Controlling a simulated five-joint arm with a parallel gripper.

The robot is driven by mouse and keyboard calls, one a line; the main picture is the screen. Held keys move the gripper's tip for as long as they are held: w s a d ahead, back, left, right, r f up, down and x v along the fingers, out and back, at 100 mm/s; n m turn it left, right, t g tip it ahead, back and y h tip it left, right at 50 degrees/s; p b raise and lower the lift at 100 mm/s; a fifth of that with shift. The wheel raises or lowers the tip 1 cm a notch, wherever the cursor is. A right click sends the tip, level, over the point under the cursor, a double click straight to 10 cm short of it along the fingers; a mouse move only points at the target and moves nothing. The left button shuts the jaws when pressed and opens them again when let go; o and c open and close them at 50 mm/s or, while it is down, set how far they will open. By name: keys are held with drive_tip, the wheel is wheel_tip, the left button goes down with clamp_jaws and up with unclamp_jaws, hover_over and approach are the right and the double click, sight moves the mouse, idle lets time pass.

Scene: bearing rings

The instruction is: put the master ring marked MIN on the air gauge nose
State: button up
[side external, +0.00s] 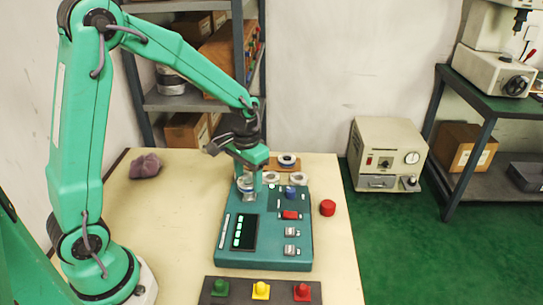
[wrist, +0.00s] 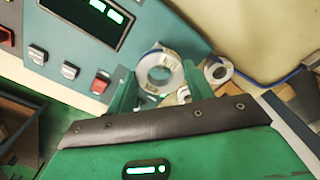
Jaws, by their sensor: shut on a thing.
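My gripper (side external: 247,172) is over the back left of the teal air gauge box (side external: 264,258). In the wrist view its two green fingers (wrist: 160,78) are shut on a pale metal ring (wrist: 159,72) with a trace of blue at its edge. In the side view this ring (side external: 244,184) is low at the box's back left corner. Other rings (side external: 287,160) (side external: 271,178) (side external: 298,179) sit behind the box.
The gauge box carries a dark display (side external: 243,232), a red switch (side external: 290,215) and a blue knob (side external: 290,192). A red round object (side external: 327,208) is to its right. A dark strip (side external: 238,292) with coloured buttons lies in front. A purple cloth (side external: 145,165) lies back left; the table's left is clear.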

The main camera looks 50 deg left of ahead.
drive_tip(key=shift+f, duration=1.7)
idle(2.0)
drive_tip(key=o, duration=1.2)
drive_tip(key=shift+o, duration=0.2)
drive_tip(key=shift+r, duration=0.1)
drive_tip(key=shift+r, duration=3.6)
drive_tip(key=shift+r, duration=0.1)
